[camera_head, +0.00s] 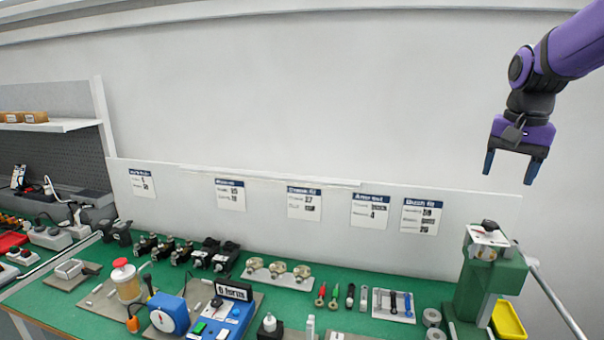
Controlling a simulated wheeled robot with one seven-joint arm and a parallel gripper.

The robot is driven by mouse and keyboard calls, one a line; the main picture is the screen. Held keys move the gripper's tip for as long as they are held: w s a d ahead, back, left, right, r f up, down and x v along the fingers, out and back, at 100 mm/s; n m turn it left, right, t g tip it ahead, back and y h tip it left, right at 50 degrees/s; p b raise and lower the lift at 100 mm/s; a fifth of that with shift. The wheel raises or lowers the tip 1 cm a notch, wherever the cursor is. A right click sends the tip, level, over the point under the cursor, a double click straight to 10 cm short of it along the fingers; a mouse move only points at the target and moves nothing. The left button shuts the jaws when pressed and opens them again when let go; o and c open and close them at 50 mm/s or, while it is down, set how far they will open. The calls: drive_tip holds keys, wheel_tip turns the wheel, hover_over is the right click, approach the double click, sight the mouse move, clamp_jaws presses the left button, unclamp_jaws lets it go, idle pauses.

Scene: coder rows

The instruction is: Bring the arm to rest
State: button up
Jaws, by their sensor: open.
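My gripper (511,168) hangs at the upper right of the head view, fingers pointing down. It is open, with a clear gap between its two dark fingertips and nothing between them. My purple arm (578,45) comes in from the top right corner. The gripper is in the air in front of the pale wall, above and apart from the green bench and the green press-like machine.
The green bench (300,326) is crowded with small devices. A green machine (490,280) stands at its right end, with a metal rail (556,303) and yellow tray (508,320) beside it. Labelled cards (304,204) hang on a low white panel. The space around my gripper is clear.

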drive_tip(key=s+a+n+t, duration=0.2)
drive_tip(key=s+a, duration=0.3)
drive_tip(key=s, duration=0.5)
drive_tip(key=s+a+f+n+t, duration=0.1)
drive_tip(key=s+a+n, duration=0.4)
drive_tip(key=s, duration=0.6)
drive_tip(key=shift+s+f+n+t, duration=0.2)
drive_tip(key=shift+n+t, duration=0.1)
drive_tip(key=shift+t, duration=0.4)
